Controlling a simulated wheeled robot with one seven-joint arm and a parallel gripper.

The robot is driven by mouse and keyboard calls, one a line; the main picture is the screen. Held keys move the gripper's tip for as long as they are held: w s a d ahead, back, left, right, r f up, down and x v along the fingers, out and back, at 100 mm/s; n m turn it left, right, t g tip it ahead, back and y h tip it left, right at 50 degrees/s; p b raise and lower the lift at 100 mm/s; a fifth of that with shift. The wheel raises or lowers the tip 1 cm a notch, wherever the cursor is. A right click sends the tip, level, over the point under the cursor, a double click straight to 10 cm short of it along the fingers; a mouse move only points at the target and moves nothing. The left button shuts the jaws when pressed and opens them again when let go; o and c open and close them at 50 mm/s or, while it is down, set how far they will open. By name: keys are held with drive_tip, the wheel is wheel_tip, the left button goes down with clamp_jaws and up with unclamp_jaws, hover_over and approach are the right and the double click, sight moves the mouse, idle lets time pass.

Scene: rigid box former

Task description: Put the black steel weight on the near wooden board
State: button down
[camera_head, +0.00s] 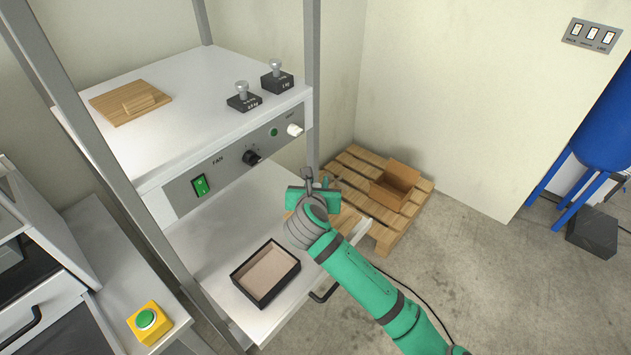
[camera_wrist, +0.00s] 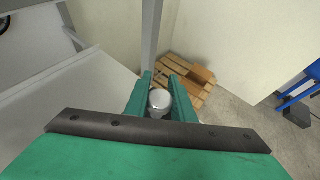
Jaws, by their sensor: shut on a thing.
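My gripper (camera_wrist: 160,94) is shut on a pale round metal knob (camera_wrist: 159,101), seen from above between the green fingers in the wrist view. The knob resembles those on the weights; whatever is below it is hidden. In the head view my gripper (camera_head: 312,182) is in front of the cabinet, above the right part of the pull-out shelf. A pale wooden board (camera_head: 348,221) shows partly behind my gripper at that shelf's right end. Another wooden board (camera_head: 113,109) with a raised block lies on the cabinet top. Two black weights with silver knobs, one left (camera_head: 244,102) and one right (camera_head: 278,83), stand there too.
A black tray (camera_head: 237,280) with a tan lining sits on the pull-out shelf (camera_head: 207,239). A grey upright post (camera_head: 313,70) stands behind my gripper. A pallet (camera_head: 345,163) with an open cardboard box (camera_head: 394,184) is on the floor behind.

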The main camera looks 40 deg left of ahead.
drive_tip(key=shift+w+a+f, duration=0.1)
drive_tip(key=shift+w+f, duration=0.25)
drive_tip(key=shift+w, duration=0.05)
drive_tip(key=shift+a+f, duration=0.1)
drive_tip(key=shift+f, duration=1.4)
drive_tip(key=shift+w, duration=0.2)
drive_tip(key=c, duration=1.9)
unclamp_jaws()
drive_tip(key=shift+s+f, duration=0.1)
drive_tip(key=shift+f, duration=0.15)
drive_tip(key=shift+c, duration=0.2)
drive_tip(key=o, duration=0.4)
drive_tip(key=shift+s+a, duration=0.15)
drive_tip(key=shift+d, duration=0.3)
drive_tip(key=shift+d+r, duration=0.1)
drive_tip(key=shift+r, duration=0.05)
